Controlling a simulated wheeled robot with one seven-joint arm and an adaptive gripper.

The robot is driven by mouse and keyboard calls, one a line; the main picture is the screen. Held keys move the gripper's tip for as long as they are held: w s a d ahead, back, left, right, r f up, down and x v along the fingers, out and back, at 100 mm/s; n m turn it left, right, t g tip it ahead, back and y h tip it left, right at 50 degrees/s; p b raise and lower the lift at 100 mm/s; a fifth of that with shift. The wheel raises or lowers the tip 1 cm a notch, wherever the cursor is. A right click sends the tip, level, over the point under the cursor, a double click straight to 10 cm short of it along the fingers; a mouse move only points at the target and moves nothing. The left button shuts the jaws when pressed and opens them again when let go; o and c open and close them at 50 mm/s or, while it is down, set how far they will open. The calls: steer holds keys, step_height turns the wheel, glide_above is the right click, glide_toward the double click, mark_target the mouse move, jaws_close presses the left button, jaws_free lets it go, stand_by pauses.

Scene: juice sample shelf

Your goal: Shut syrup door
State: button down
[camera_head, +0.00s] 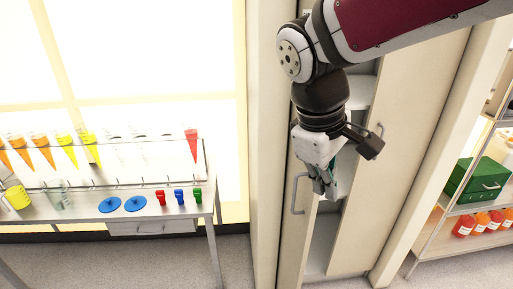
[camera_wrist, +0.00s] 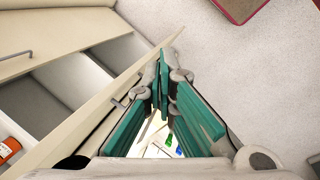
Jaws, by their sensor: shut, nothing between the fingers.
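A tall cream cabinet stands in the middle of the head view, with pale shelves (camera_head: 322,245) showing between its two doors. The left door (camera_head: 291,240) has a grey handle (camera_head: 298,194) and stands partly open. The right door (camera_head: 405,150) also has a handle (camera_head: 380,130) and stands ajar. I cannot tell which is the syrup door. My gripper (camera_head: 330,190) is shut and empty, pointing down in front of the opening, near the left door's handle. In the wrist view, my teal-padded fingers (camera_wrist: 162,88) are close beside a door edge (camera_wrist: 105,110) and a handle (camera_wrist: 122,103); contact is unclear.
An orange bottle (camera_wrist: 8,150) sits inside the cabinet. A steel table (camera_head: 190,213) with colored cones, blue discs and small clamps stands at left. A rack at right holds a green box (camera_head: 478,182) and red-orange bottles (camera_head: 464,227). The floor (camera_wrist: 250,75) beside my gripper is clear.

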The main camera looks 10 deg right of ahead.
steer(key=w+a+f+n+g+h+b, duration=0.1)
steer(key=w+a+f+n+h, duration=0.2)
steer(key=w+a+f+n, duration=0.35)
steer(key=w+a+f+n+h+b, duration=0.1)
steer(key=w+a+f+n+h, duration=0.3)
steer(key=w+f, duration=0.45)
steer(key=y+p, duration=0.1)
steer(key=p, duration=0.3)
glide_toward(306, 223)
step_height(306, 223, down, 3)
steer(key=d, duration=0.2)
steer(key=shift+d+f, duration=0.3)
steer(key=shift+d, duration=0.35)
steer(key=shift+w+d, duration=0.1)
